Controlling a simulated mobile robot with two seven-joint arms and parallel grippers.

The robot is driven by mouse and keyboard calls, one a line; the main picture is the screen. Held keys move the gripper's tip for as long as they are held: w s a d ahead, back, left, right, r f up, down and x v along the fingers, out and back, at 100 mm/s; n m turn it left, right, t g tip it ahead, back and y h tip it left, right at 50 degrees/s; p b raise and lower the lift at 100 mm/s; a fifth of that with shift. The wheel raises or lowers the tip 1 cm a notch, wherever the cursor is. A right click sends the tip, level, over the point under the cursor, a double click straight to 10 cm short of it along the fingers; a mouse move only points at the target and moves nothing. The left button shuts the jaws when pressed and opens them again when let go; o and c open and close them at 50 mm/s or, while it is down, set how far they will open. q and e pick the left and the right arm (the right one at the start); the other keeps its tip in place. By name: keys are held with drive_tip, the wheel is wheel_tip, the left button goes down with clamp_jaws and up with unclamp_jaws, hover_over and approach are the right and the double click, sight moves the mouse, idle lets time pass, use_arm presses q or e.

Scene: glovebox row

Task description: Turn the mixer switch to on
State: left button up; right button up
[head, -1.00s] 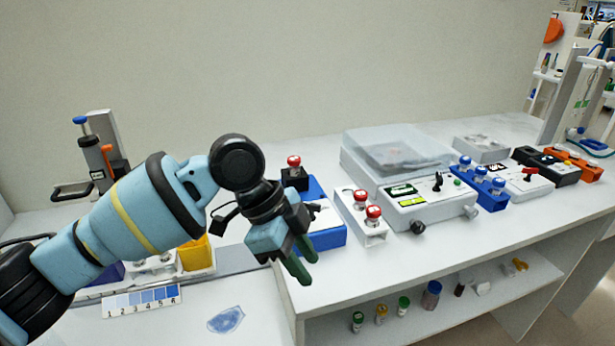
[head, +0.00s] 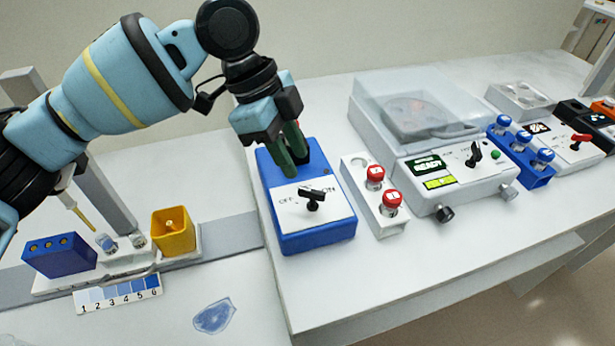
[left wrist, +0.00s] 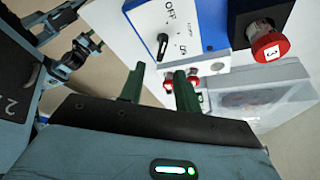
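The mixer (head: 345,222) is a blue box with a white top plate on the bench. Its black switch knob (head: 313,198) stands between the OFF and ON labels. The knob also shows in the left wrist view (left wrist: 162,46), with a pale mark at the end nearer OFF; I cannot read its setting for certain. My left gripper (head: 289,150) is over the back part of the mixer, behind the knob in the head view. In the left wrist view its green fingers (left wrist: 159,74) are apart with nothing between them.
A white rack (head: 365,208) with red-capped vials stands close right of the mixer. Beyond it is a clear-lidded machine (head: 455,180). A yellow container (head: 173,232) and blue block (head: 58,254) are left.

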sight(312, 190)
use_arm(q)
drive_tip(key=x, duration=0.7)
drive_tip(key=shift+w, duration=0.1)
clamp_jaws()
